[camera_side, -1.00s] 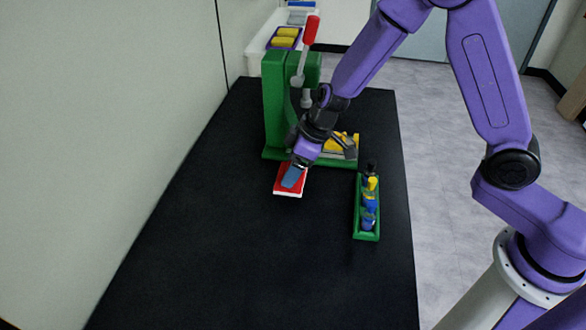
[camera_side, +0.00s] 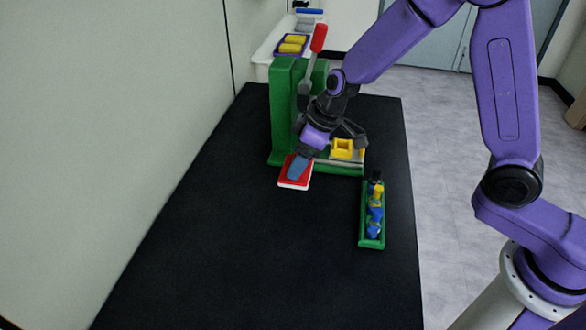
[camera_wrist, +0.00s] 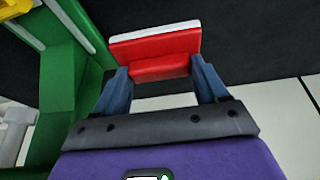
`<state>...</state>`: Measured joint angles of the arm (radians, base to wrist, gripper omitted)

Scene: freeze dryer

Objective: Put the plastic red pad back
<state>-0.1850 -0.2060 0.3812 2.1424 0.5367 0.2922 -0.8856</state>
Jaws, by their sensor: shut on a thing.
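The red pad (camera_side: 296,171) has a white layer on its outer face. My gripper (camera_side: 299,165) is shut on it, and it is held in front of the green press (camera_side: 285,115), near the left end of the press base. In the wrist view the two blue fingers of my gripper (camera_wrist: 160,82) clasp a red block on the back of the pad (camera_wrist: 155,47). The press has a grey lever with a red handle (camera_side: 319,38) and a yellow part (camera_side: 345,149) on its base. My wrist hides part of the press.
A green rack (camera_side: 372,241) with several blue, yellow and black items stands to the right on the black table (camera_side: 230,250). A white bin (camera_side: 262,62) and a purple tray with yellow sponges (camera_side: 292,45) are behind. The table's front and left are clear.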

